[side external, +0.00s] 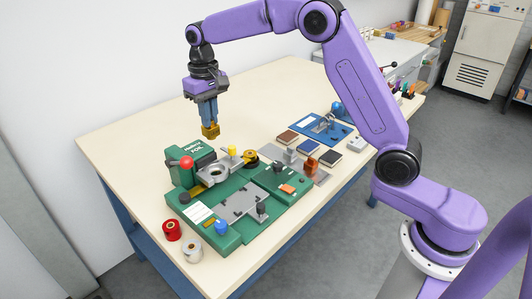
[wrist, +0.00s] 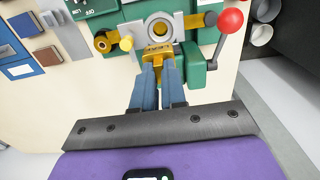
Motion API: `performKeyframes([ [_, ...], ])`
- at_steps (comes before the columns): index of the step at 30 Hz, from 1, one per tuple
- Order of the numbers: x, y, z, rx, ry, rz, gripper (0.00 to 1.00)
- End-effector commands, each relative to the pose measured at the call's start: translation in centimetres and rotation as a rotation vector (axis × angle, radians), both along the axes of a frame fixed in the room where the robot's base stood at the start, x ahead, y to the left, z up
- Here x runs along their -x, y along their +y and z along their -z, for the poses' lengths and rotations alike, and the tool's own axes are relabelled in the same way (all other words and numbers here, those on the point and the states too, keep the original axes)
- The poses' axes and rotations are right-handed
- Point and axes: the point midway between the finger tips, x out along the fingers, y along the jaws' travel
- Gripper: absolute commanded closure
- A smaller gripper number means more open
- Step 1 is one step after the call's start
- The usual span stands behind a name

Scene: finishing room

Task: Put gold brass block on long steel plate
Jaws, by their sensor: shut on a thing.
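The gold brass block (side external: 211,132) is between the fingertips of my gripper (side external: 208,124), held in the air above the green machine. In the wrist view the block (wrist: 158,53) shows at the ends of my blue fingers (wrist: 158,70), which hide part of it. The long steel plate (side external: 322,177) lies on the table right of the machine, apart from my gripper, with a grey block (side external: 289,157) and a copper-orange block (side external: 310,167) on or beside it. In the wrist view the plate (wrist: 72,40) runs along the upper left.
The green machine (side external: 175,205) has a red knob (side external: 186,162), a yellow knob (side external: 232,150) and a blue knob (side external: 221,227) standing up. Two spools (side external: 191,250) stand near the left corner. The back-left tabletop is clear.

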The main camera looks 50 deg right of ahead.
Motion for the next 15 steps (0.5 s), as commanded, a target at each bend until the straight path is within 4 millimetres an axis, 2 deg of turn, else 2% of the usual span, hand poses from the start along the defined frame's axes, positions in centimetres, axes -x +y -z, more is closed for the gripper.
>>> performKeyframes([
  [1,0.3,-1.4,0.1,0.003,0.005,0.009,1.0],
  [5,0.8,-3.7,0.0,0.002,0.004,0.008,1.0],
  [11,2.4,-8.3,-0.2,0.002,0.005,0.01,1.0],
  [15,4.6,-12.8,-0.3,0.002,0.004,0.012,1.0],
])
